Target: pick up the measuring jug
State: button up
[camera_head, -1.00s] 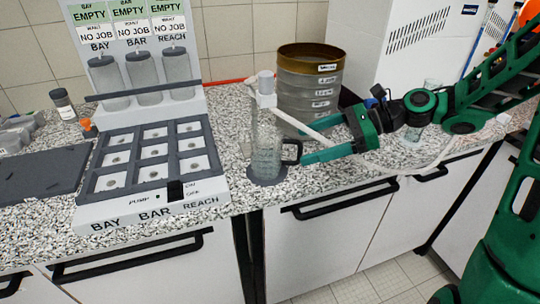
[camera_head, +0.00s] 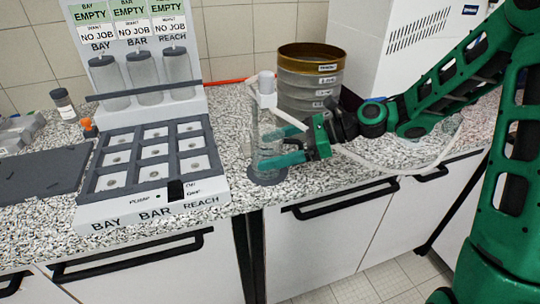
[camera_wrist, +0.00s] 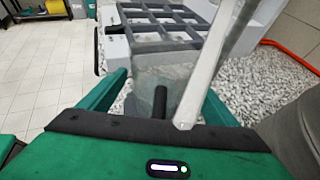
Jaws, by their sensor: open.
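The measuring jug (camera_head: 264,168) is clear, with a dark handle, and stands upright on a dark round pad (camera_head: 270,178) at the counter's front edge. My gripper (camera_head: 264,149) is open, its two green fingers reaching in from the right along either side of the jug. In the wrist view the jug (camera_wrist: 150,72) sits between the open fingers, with its dark handle (camera_wrist: 160,102) pointing toward my palm. I cannot tell whether the fingers touch the jug. The fingers hide part of the jug and its handle in the head view.
A white spout (camera_head: 266,92) rises just behind the jug, and its pale bar crosses the wrist view (camera_wrist: 208,75) close to the right finger. A sieve stack (camera_head: 310,85) stands behind. A gridded rack (camera_head: 152,155) is left of the jug.

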jog(key=shift+a+f, duration=0.1)
jog(key=shift+a, duration=0.15)
jog(key=c, duration=1.5)
jog(key=shift+o, duration=0.2)
jog(key=shift+r, duration=0.2)
